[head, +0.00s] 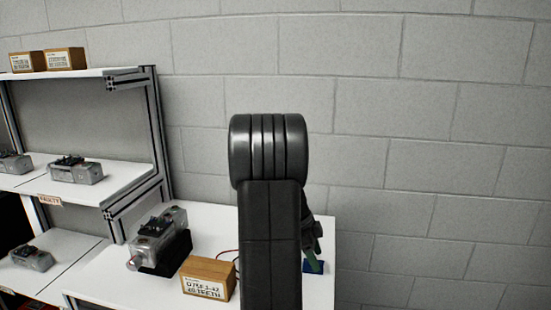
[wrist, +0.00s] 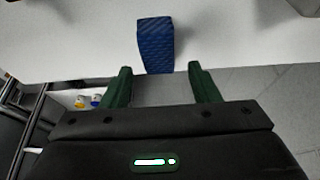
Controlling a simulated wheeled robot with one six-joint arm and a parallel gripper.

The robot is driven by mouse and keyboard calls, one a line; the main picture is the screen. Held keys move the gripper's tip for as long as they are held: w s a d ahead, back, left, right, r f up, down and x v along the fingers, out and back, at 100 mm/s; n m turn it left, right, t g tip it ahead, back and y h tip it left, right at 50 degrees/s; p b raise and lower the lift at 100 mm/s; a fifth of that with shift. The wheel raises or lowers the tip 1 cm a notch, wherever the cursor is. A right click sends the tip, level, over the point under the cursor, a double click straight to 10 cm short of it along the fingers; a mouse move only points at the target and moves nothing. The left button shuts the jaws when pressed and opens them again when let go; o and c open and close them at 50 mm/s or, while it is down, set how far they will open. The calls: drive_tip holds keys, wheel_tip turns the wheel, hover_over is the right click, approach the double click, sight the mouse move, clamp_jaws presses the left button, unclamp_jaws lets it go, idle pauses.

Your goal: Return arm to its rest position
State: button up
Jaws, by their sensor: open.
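My arm rises in the middle of the head view, its upper link hiding part of the white table (head: 215,215). My gripper (wrist: 159,75) shows in the wrist view with its two green fingers apart and nothing between them. In the head view only a bit of a green finger (head: 311,262) shows past the arm, low on the right. A blue block (wrist: 155,43) sits on the white surface just beyond the fingertips in the wrist view. In the head view a small part of the blue block (head: 319,267) shows beside the arm.
A grey servo unit (head: 158,232) in a black stand and a labelled brown box (head: 208,279) sit on the table left of my arm. A metal-framed shelf (head: 120,178) with more servo units and brown boxes (head: 65,58) stands at the left. A block wall (head: 420,130) is behind.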

drive_tip(key=shift+r, duration=0.9)
